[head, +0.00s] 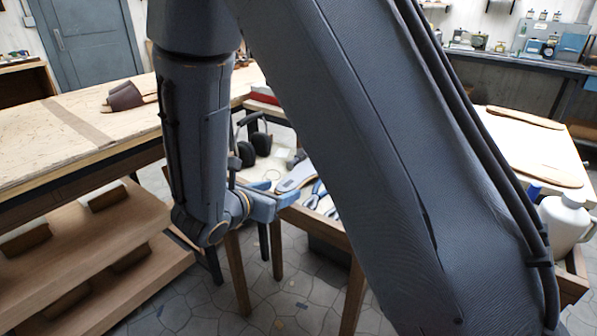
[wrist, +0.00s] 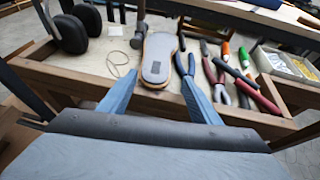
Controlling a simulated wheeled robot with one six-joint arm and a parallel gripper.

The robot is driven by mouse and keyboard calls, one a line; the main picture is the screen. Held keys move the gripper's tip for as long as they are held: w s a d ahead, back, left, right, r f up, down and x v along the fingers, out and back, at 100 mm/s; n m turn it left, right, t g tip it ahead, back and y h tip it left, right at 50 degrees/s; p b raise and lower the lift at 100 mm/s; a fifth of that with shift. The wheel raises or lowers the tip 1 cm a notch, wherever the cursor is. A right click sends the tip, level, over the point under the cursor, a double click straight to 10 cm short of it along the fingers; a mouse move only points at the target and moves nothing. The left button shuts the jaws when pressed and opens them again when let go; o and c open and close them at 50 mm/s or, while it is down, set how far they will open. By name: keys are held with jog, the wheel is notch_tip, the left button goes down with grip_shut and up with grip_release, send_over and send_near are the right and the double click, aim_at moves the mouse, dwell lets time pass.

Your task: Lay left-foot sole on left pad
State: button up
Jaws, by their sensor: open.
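A grey sole with a tan edge (wrist: 158,58) lies flat on the tool bench in the wrist view, with a small dark mark near its close end. It also shows in the head view (head: 297,176), partly covered by my arm. My gripper (wrist: 160,80) is open and empty, its two blue fingers pointing toward the sole's near end, one to each side, with no contact visible. In the head view my gripper (head: 272,204) is at the bench's front edge. Two tan-edged, sole-shaped pieces (head: 525,117) (head: 545,170) lie on a pale board at right; I cannot tell which is the left pad.
Black headphones (wrist: 75,28) and a hammer (wrist: 140,22) are left of the sole. Pliers (wrist: 186,66) and several coloured-handled tools (wrist: 240,75) lie close on its right. A white jug (head: 565,222) stands at right. A brown sandal (head: 126,96) is on the left bench.

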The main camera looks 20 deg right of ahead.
aim_at(287, 184)
jog(key=shift+w+x, duration=0.2)
jog(key=shift+x, duration=1.5)
jog(key=p+x, duration=0.1)
jog(key=x, duration=0.3)
jog(key=shift+w+a+r, duration=0.1)
jog(key=shift+w, duration=0.1)
jog(key=c, duration=1)
jog(key=shift+r, duration=0.1)
